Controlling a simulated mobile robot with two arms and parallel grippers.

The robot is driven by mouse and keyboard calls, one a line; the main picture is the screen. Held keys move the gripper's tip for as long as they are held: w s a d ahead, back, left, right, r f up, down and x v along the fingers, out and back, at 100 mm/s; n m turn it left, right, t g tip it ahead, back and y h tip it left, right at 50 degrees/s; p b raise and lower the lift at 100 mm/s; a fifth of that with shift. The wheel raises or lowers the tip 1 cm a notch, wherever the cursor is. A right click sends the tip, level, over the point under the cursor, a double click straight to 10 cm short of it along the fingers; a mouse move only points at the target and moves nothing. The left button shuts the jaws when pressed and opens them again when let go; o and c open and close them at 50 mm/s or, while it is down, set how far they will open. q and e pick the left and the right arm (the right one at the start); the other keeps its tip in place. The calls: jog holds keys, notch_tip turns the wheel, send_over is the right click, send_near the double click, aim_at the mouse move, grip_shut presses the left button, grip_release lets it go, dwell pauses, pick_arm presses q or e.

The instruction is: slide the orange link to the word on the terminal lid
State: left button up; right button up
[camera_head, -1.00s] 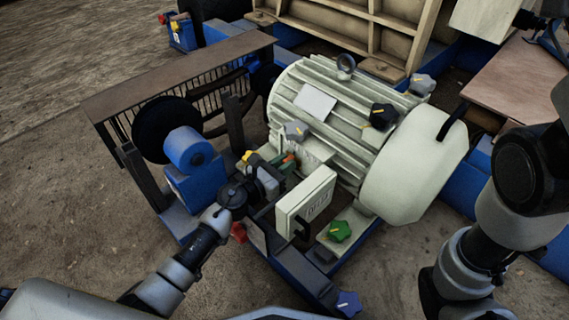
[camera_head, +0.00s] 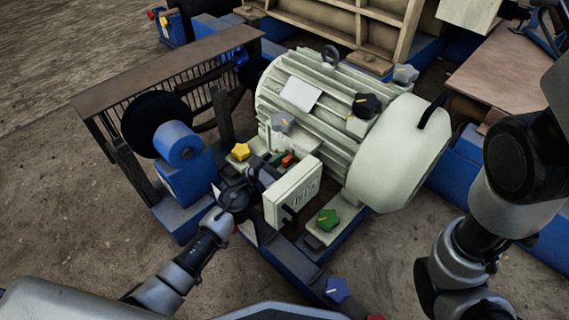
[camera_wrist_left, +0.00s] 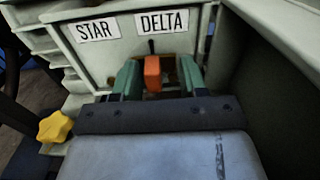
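The orange link (camera_wrist_left: 152,74) stands in the terminal box, below the labels STAR (camera_wrist_left: 97,31) and DELTA (camera_wrist_left: 162,22). My left gripper (camera_wrist_left: 158,78) has its two green fingertips on either side of the link, with a clear gap on the right. In the head view the link (camera_head: 288,160) is a small orange spot beside the green fingertips (camera_head: 275,158). The pale terminal lid (camera_head: 275,210) stands open in front, with a word that looks like DELTA (camera_head: 305,192). My right arm is at the right edge; its gripper does not show clearly.
The ribbed motor (camera_head: 320,110) is behind the box. Star-shaped knobs lie around: yellow (camera_head: 241,151), green (camera_head: 328,220), blue (camera_head: 337,289), black (camera_head: 367,105), grey ones too. A blue bearing block (camera_head: 180,150) and a brown guard (camera_head: 170,65) are at the left.

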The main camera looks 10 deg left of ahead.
pick_arm(q)
jog(key=shift+a, duration=0.1)
jog(key=p+v, duration=0.1)
jog(key=v, duration=0.9)
jog(key=shift+s+a, duration=0.2)
jog(key=shift+s, duration=0.15)
